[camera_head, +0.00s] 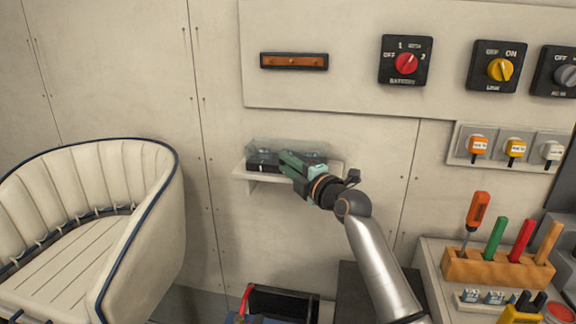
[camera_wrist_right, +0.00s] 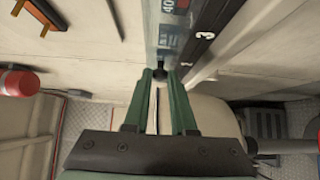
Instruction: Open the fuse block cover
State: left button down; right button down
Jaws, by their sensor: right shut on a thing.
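The fuse block (camera_head: 263,160) is a dark unit on a small pale wall shelf (camera_head: 242,172), under a clear cover (camera_head: 272,146). I cannot tell from this angle whether the cover is fully down. My right gripper (camera_head: 288,160) reaches in front of the block and hides part of it. In the right wrist view, its green fingers (camera_wrist_right: 161,76) are shut on a small black knob (camera_wrist_right: 159,72) at the edge of the clear cover (camera_wrist_right: 165,30). A dark strip with white numbers (camera_wrist_right: 198,40) runs beside it. My left gripper is not in view.
A switch panel with a red battery knob (camera_head: 406,64) is above right. A wooden tool rack (camera_head: 490,268) holds several coloured handles at lower right. A cream seat (camera_head: 95,225) stands at left. The wall around the shelf is mostly clear.

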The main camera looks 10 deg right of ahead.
aim_at(289, 146)
dwell(0.7)
notch_tip(289, 146, up, 7)
jog(key=w+m+g+h+p, duration=0.1)
jog(key=m+g+p, duration=0.3)
jog(key=p, duration=0.5)
jog(key=shift+d+g, duration=0.2)
jog(key=shift+g, duration=0.3)
jog(key=shift+r, duration=0.1)
jog(key=c, duration=0.8)
grip_release()
jog(key=shift+o, duration=0.2)
